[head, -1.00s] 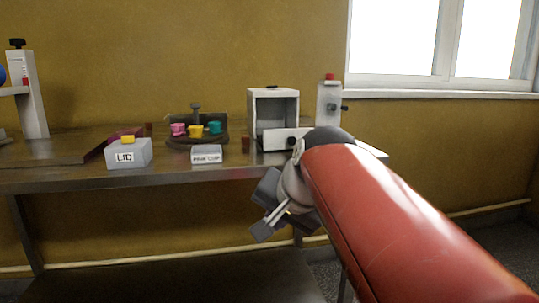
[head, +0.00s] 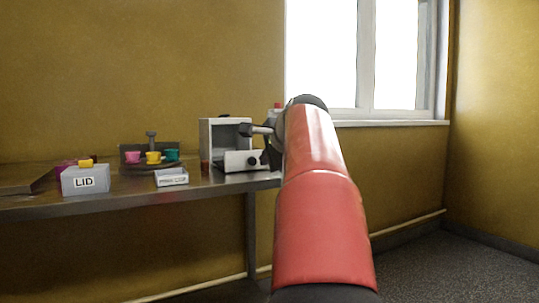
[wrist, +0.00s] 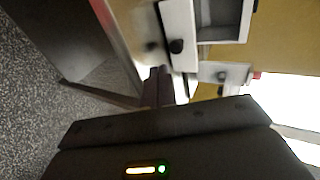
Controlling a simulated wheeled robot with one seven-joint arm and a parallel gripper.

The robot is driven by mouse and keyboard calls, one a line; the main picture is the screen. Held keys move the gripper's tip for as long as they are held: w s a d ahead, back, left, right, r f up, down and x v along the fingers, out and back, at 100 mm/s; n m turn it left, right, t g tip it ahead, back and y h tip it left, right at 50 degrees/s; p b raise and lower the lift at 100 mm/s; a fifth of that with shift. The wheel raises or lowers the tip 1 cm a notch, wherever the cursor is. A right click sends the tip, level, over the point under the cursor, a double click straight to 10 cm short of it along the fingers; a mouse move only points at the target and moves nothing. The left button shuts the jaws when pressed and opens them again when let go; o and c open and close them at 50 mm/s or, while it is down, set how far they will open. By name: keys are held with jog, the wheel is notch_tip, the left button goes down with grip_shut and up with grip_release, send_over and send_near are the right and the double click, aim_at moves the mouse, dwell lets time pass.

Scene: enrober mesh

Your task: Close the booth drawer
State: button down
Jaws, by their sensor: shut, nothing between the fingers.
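The booth (head: 205,140) is a white open-fronted box at the right end of the table. Its drawer (head: 234,161), with a white front and a round black knob, stands out from the box. In the wrist view the booth (wrist: 225,40) is at the top, with the drawer front (wrist: 176,18) apart from the box and its knob facing my side. My gripper (wrist: 158,86) is shut and empty, its dark fingers below the drawer front in that picture. Contact cannot be told. In the head view my red arm hides much of the gripper, just right of the booth.
A grey LID box (head: 84,181), a white labelled box (head: 171,178) and a stand with pink, yellow and teal cups (head: 152,157) stand left along the metal table (head: 130,201). A white device with a red top (wrist: 228,73) is beside the booth. The floor right is clear.

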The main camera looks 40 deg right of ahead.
aim_at(252, 163)
jog(key=x, duration=0.3)
jog(key=shift+w+d+f, duration=0.1)
jog(key=shift+w+f, duration=0.15)
jog(key=shift+w, duration=0.05)
jog(key=shift+w+d+r, duration=0.1)
jog(key=shift+w+d, duration=0.15)
jog(key=shift+w, duration=0.65)
jog(key=shift+w+d+r, duration=0.1)
jog(key=shift+w+d, duration=0.15)
jog(key=shift+w, duration=0.6)
jog(key=shift+p, duration=0.4)
